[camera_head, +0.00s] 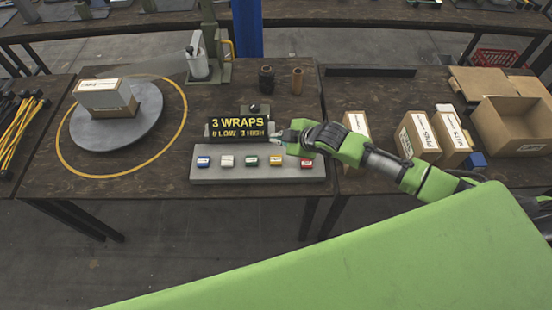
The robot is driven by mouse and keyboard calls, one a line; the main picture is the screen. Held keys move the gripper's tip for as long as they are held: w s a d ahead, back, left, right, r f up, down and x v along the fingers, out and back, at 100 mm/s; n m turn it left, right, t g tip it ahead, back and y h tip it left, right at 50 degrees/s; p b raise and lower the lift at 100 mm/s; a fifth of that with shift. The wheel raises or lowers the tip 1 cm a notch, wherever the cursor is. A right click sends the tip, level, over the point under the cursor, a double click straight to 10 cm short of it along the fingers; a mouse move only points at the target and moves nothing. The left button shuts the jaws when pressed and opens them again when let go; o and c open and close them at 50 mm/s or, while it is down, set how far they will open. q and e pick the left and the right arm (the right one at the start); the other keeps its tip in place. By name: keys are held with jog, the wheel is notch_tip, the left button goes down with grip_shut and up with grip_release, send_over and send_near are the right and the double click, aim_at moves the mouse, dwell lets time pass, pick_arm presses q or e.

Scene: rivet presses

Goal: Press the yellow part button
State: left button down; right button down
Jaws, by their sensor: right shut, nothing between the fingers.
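A grey button panel (215,175) lies on the dark workbench with a row of coloured buttons. The yellow button (276,160) is right of the green button (251,160) and left of the red button (306,163). My right gripper (284,137) reaches in from the right, shut and empty. Its tips are just above the yellow button in the picture; I cannot tell if they touch the panel. My left gripper is out of view.
A black sign with yellow text (239,127) stands behind the panel, close to my right gripper. A round grey turntable (90,135) carries a box at left. Boxes (417,137) and an open carton (512,125) stand at right.

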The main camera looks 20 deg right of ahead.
jog(key=b, duration=0.7)
send_over(277, 161)
notch_tip(277, 161, down, 7)
jog(key=shift+f, duration=0.1)
jog(key=shift+f+b, duration=0.5)
jog(key=shift+f, duration=0.3)
dwell(0.4)
jog(key=shift+f, duration=0.4)
jog(key=shift+f+b, duration=0.45)
jog(key=shift+f, duration=0.15)
dwell(0.5)
jog(key=shift+r, duration=0.1)
jog(key=shift+r+p, duration=0.9)
jog(key=shift+p, duration=0.1)
jog(key=shift+r, duration=0.1)
